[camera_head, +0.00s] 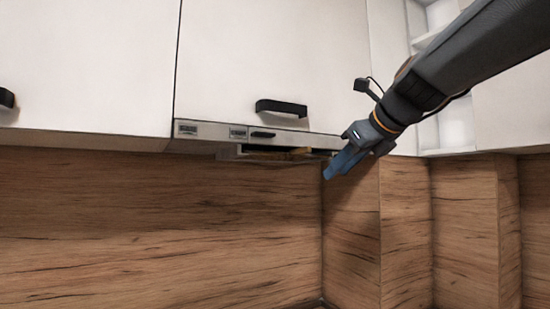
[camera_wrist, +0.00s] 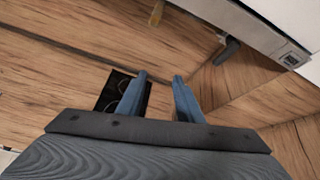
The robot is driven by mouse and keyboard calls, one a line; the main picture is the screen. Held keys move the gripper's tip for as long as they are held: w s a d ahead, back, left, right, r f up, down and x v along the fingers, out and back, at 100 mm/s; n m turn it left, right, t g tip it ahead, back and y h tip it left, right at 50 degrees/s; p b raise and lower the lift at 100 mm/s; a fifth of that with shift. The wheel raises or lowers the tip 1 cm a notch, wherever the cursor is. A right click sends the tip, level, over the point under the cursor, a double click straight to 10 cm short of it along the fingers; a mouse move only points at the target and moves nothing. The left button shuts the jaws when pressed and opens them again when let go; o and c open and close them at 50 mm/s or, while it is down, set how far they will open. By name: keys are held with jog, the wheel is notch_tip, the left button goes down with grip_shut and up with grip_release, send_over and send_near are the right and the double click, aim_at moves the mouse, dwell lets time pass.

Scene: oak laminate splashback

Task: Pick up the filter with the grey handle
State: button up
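My gripper (camera_head: 335,169) is in front of the splashback, just right of and below the range hood's right end. In the wrist view its two blue fingers (camera_wrist: 160,78) stand apart with nothing between them. A dark grey handle (camera_wrist: 228,50) shows beyond the fingers, up and to the right, close to the hood's edge. A small dark handle (camera_head: 263,134) on the hood's front strip may be the same one; I cannot tell. The filter's body is not clearly visible. A yellow-brown piece (camera_head: 280,153) shows in the hood's underside opening, and a similar piece (camera_wrist: 157,12) in the wrist view.
The hood strip (camera_head: 210,130) with small control panels runs beneath white cabinets (camera_head: 270,60) with black handles. The oak splashback (camera_head: 150,220) has a corner and a protruding section (camera_head: 350,230) below my gripper. Open shelves stand at right.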

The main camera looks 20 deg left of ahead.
aim_at(298, 154)
jog(key=s+a+r+m+y, duration=0.2)
jog(key=a+r, duration=0.1)
jog(key=r, duration=0.6)
jog(key=shift+p+x, duration=1.6)
jog(key=shift+x, duration=2.35)
grip_shut()
